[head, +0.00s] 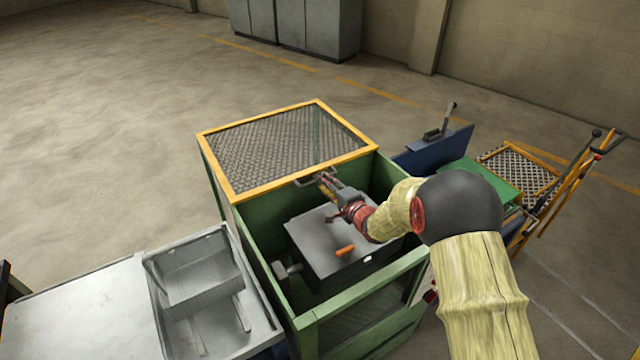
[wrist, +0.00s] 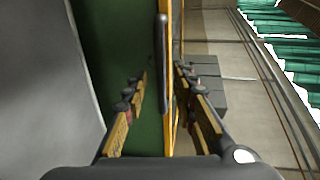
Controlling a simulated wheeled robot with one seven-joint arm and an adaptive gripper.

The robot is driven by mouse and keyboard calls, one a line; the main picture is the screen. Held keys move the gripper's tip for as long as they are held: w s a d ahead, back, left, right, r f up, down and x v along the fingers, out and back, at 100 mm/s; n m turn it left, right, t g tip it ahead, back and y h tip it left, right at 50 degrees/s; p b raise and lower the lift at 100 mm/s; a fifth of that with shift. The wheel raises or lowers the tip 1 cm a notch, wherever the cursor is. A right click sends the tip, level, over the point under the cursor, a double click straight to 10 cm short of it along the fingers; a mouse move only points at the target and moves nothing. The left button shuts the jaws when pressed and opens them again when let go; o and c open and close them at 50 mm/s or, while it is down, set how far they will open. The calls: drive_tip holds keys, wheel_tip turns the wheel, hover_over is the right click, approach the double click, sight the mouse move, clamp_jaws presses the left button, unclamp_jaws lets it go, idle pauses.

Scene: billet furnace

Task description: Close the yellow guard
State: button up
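The yellow guard (head: 283,145) is a yellow frame filled with dark mesh, at the back of the green machine in the head view. A dark bar handle (head: 318,177) is on its near edge. My gripper (head: 324,178) reaches from the right to this handle. In the wrist view the handle (wrist: 162,65) and the guard's yellow frame edge (wrist: 172,80) lie between the two fingers of my gripper (wrist: 161,76). The fingers stand apart, with visible gaps on both sides. Whether a finger touches the handle cannot be told.
The green machine (head: 385,285) is open in front, with a grey block (head: 325,240) and an orange piece (head: 345,250) inside. A metal table with a tray (head: 195,275) stands left. A blue panel (head: 440,150) and another yellow mesh frame (head: 520,168) are at right.

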drive_tip(key=shift+b+x, duration=0.4)
drive_tip(key=shift+x, duration=1.3)
drive_tip(key=shift+r, duration=0.1)
drive_tip(key=shift+c, duration=0.6)
clamp_jaws()
